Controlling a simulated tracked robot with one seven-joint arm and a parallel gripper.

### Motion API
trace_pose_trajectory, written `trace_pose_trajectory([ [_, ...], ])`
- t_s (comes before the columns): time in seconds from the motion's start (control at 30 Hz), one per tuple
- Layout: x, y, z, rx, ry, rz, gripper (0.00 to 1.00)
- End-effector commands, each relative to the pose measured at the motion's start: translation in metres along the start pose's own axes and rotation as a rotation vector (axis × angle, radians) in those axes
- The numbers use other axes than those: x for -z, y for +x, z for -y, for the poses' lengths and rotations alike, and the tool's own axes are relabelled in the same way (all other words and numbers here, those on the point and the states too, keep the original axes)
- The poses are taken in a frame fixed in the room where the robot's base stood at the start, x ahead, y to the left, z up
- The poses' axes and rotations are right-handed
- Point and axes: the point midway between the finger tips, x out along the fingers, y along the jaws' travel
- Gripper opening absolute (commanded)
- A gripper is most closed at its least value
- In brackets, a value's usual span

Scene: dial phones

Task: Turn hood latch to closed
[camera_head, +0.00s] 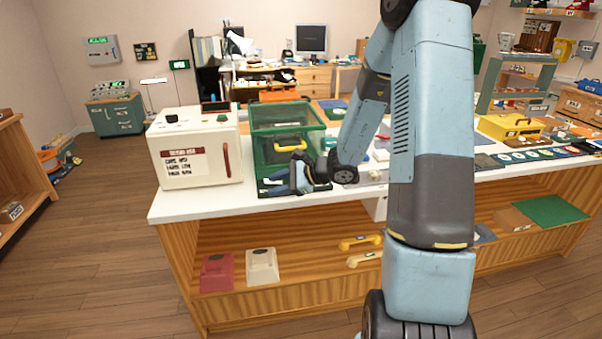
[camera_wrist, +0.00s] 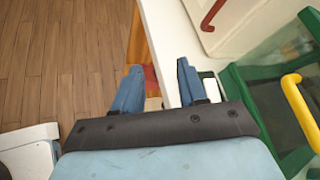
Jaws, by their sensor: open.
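A green-framed case with clear sides (camera_head: 262,118) stands on the white counter and looks like the hood. A yellow handle (camera_head: 290,147) is on its front; it also shows at the right of the wrist view (camera_wrist: 298,108). I cannot tell which part is the latch or how it is set. My gripper (camera_head: 272,186) is in front of the case's lower front, pointing left. In the wrist view its two blue fingers (camera_wrist: 158,84) are apart with nothing held between them, over the counter's front edge. The yellow handle is apart from the fingers, to their right.
A white cabinet (camera_head: 190,125) with a red handle (camera_head: 226,160) stands left of the case. The counter (camera_head: 200,207) has a narrow bare strip along its front. A shelf below holds a red item (camera_head: 217,272). Open floor (camera_head: 90,240) lies left.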

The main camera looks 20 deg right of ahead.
Motion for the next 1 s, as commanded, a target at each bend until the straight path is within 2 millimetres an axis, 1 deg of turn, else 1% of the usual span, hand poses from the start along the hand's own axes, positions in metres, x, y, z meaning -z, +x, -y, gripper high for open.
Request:
trace_pose_trajectory([
  [0.13,-0.007,0.0,-0.004,-0.146,-0.258,0.041,0.41],
  [0.3,-0.006,-0.006,-0.006,-0.299,-0.569,0.078,0.41],
  [0.47,0.002,-0.017,0.0,-0.429,-0.874,0.099,0.41],
  [0.57,0.01,-0.025,0.01,-0.504,-1.068,0.105,0.41],
  [0.77,0.029,-0.047,0.042,-0.649,-1.462,0.094,0.41],
  [0.87,0.038,-0.06,0.064,-0.722,-1.658,0.077,0.41],
  [1.0,0.048,-0.079,0.1,-0.822,-1.914,0.038,0.41],
])
